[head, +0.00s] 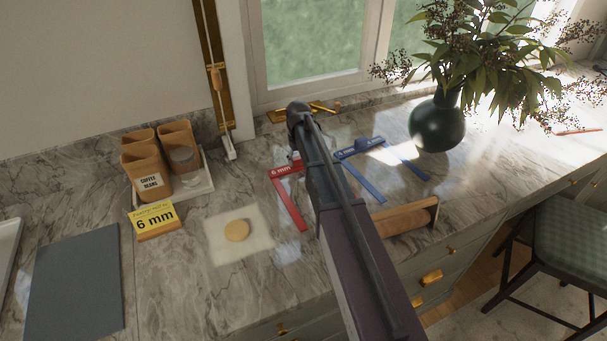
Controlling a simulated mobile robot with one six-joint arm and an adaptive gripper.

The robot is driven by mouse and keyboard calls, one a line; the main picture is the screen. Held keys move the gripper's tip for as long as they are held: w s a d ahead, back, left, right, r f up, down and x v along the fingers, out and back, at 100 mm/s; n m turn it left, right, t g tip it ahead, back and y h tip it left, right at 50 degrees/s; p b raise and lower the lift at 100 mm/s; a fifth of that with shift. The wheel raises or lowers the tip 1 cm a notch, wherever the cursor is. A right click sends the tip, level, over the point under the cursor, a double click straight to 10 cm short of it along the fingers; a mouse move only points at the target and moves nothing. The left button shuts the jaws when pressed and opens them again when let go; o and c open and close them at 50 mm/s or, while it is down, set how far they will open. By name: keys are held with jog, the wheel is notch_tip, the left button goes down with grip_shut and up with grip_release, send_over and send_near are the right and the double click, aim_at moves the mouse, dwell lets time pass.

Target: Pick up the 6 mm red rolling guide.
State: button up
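The red rolling guide (290,200) lies flat on the marble counter, just left of my arm in the head view. Its crossbar reads "6 mm" in white, and one long leg runs toward the counter's front. Its right part is hidden behind my arm. My arm reaches from the bottom edge up across the middle of the picture, over the counter. My gripper cannot be made out, so its opening and its distance from the guide do not show.
A blue guide (374,188) lies right of my arm, near a wooden rolling pin (405,218). Canisters (143,170) stand behind. A dark vase (437,124) stands at right.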

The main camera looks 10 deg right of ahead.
jog(key=c, duration=0.4)
jog(key=shift+r, duration=0.2)
notch_tip(320, 180, up, 10)
jog(key=p, duration=1)
jog(key=shift+f, duration=0.2)
dwell(0.3)
